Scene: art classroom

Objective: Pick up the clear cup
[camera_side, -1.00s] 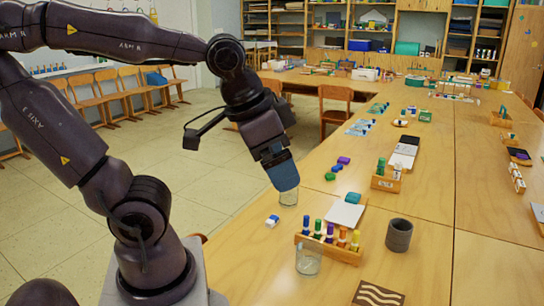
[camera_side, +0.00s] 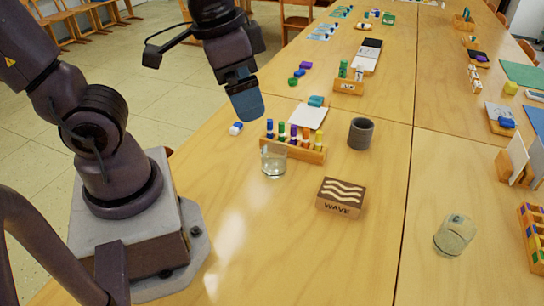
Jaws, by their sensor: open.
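A clear cup (camera_side: 273,160) stands upright on the wooden table, close in front of a wooden rack of coloured markers (camera_side: 294,148). My gripper (camera_side: 247,112), with blue fingers pointing down, is above and left of this cup in the picture, apart from it. It is open; the gap between its fingers is hard to see from this side. A second clear glass, seen earlier just below the fingers, does not show now; the gripper may hide it.
A grey cup (camera_side: 360,134) stands right of the rack. A small blue-and-white eraser (camera_side: 236,128) is near the gripper.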

